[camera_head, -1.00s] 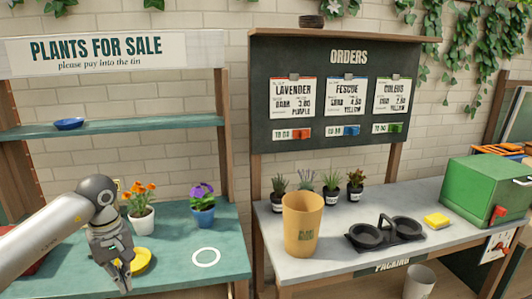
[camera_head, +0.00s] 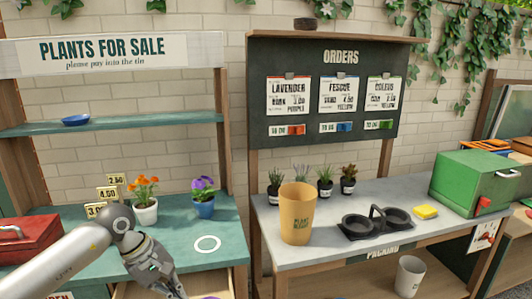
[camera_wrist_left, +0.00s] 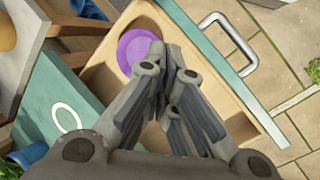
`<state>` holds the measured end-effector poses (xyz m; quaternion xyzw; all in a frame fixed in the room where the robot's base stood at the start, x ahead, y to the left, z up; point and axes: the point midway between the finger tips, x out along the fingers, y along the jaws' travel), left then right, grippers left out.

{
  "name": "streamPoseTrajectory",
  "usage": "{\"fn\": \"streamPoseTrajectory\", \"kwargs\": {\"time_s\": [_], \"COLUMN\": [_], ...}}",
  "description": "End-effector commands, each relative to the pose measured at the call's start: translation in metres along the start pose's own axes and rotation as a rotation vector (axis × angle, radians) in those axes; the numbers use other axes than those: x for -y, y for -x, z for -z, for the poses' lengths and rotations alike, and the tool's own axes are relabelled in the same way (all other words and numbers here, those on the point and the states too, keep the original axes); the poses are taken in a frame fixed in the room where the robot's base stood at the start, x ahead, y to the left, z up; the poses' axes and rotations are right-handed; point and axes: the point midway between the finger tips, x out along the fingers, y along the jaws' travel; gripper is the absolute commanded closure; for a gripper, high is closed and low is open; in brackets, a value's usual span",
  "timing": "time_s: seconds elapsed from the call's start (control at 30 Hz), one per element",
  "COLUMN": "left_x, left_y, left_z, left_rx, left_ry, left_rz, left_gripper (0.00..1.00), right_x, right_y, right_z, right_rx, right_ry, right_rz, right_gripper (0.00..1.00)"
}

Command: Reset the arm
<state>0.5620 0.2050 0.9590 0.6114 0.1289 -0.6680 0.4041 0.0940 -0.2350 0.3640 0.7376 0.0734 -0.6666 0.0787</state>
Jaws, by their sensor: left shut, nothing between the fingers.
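My left gripper (camera_head: 172,288) is low at the front of the teal sales counter, angled down to the right at the bottom edge of the head view. Its fingers are together and empty; they also show in the left wrist view (camera_wrist_left: 169,62). Below them, a pulled-out wooden drawer (camera_wrist_left: 235,104) holds a round purple thing (camera_wrist_left: 134,50), partly covered by the fingers. I cannot tell whether the fingers touch the drawer. My right gripper is not in view.
On the counter stand an orange-flowered pot (camera_head: 145,212), a purple-flowered pot (camera_head: 203,208), price cards (camera_head: 107,195) and a red box (camera_head: 28,240). A white ring (camera_head: 207,244) marks a clear spot. The packing bench (camera_head: 330,256) is to the right.

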Motion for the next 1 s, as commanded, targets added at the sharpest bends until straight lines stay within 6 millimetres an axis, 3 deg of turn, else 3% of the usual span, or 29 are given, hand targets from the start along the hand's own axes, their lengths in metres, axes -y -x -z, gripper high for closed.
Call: {"fn": "streamPoseTrajectory", "kwargs": {"time_s": [0.1, 0.27, 0.4, 0.5, 0.63, 0.77, 0.87, 1.0], "left_x": [-0.027, -0.074, -0.115, -0.136, -0.15, -0.148, -0.133, -0.092], "left_y": [-0.022, -0.037, -0.02, 0.004, 0.038, 0.063, 0.069, 0.055], "left_z": [-0.04, -0.113, -0.172, -0.195, -0.197, -0.172, -0.141, -0.094], "left_rx": [0.121, 0.386, 0.698, 0.93, 1.233, 1.525, 1.74, 2.011], "left_ry": [0.051, 0.218, 0.471, 0.691, 1.02, 1.385, 1.689, 2.143], "left_rz": [-0.126, -0.356, -0.559, -0.676, -0.79, -0.867, -0.902, -0.926], "left_gripper": [1.0, 1.0, 1.0, 1.0, 1.0, 1.0, 1.0, 1.0], "right_x": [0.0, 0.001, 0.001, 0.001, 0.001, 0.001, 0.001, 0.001], "right_y": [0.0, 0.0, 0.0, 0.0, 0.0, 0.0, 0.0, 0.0], "right_z": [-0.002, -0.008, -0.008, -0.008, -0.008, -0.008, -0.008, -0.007], "right_rx": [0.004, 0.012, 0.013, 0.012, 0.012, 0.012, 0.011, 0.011], "right_ry": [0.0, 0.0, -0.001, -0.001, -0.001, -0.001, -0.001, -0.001], "right_rz": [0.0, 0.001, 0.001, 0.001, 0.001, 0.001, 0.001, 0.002], "right_gripper": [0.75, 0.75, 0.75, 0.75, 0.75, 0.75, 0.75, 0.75]}}
